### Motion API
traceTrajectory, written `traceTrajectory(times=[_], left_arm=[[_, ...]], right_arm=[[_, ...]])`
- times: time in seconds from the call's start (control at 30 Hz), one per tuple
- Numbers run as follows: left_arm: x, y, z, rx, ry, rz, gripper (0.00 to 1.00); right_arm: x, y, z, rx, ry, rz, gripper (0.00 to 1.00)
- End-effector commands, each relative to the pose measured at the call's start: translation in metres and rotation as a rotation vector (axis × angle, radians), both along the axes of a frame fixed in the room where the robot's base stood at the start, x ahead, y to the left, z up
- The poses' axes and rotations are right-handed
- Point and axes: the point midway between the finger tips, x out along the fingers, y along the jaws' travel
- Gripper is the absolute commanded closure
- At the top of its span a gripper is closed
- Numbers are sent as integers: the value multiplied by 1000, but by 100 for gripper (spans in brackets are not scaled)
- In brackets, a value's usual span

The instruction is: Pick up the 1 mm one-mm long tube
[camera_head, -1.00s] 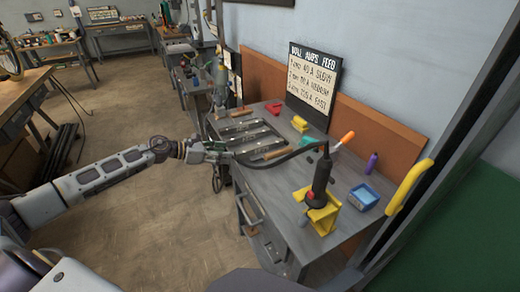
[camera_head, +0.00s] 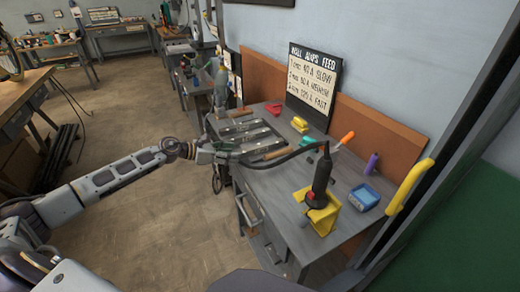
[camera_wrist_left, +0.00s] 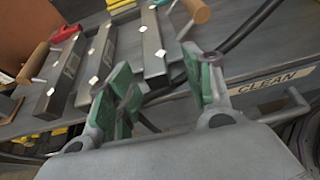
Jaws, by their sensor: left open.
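Several grey metal tubes lie side by side on the workbench (camera_head: 283,194), in its far left part (camera_head: 244,126). In the left wrist view, a thick tube (camera_wrist_left: 153,48) lies nearest the fingers, with another tube (camera_wrist_left: 97,62) and a third (camera_wrist_left: 62,78) to its left. White labels sit on them; I cannot read which is 1 mm. My left gripper (camera_head: 232,154) is at the bench's left edge beside the tubes. It is open, with green pads (camera_wrist_left: 162,88) apart and nothing clearly between them. The near tube's end lies just beyond the fingers. My right gripper is not in view.
A wooden-handled tool (camera_head: 275,155) and a black hose (camera_head: 284,158) lie close to my left gripper. A black torch in a yellow stand (camera_head: 322,214), a blue box (camera_head: 364,197) and a purple bottle (camera_head: 371,163) stand further right. A sign (camera_head: 311,84) stands behind.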

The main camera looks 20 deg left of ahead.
Motion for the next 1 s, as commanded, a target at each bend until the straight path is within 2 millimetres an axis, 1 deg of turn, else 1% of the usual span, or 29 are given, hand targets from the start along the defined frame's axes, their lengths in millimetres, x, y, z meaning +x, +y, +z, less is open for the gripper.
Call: traceTrajectory(times=[0.27, 0.47, 0.67, 0.87, 1.0], left_arm=[[1, 0, 0, -1, -1, 0, 48], [6, -3, -3, 0, -1, 1, 48], [15, -8, -6, -2, -1, 0, 48], [25, -14, -11, -2, -1, -1, 48], [32, -21, -15, -2, -1, 0, 48]], right_arm=[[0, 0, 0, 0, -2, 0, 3], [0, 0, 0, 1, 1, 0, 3], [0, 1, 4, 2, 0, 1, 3], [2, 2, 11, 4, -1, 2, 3], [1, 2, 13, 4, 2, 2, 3]])
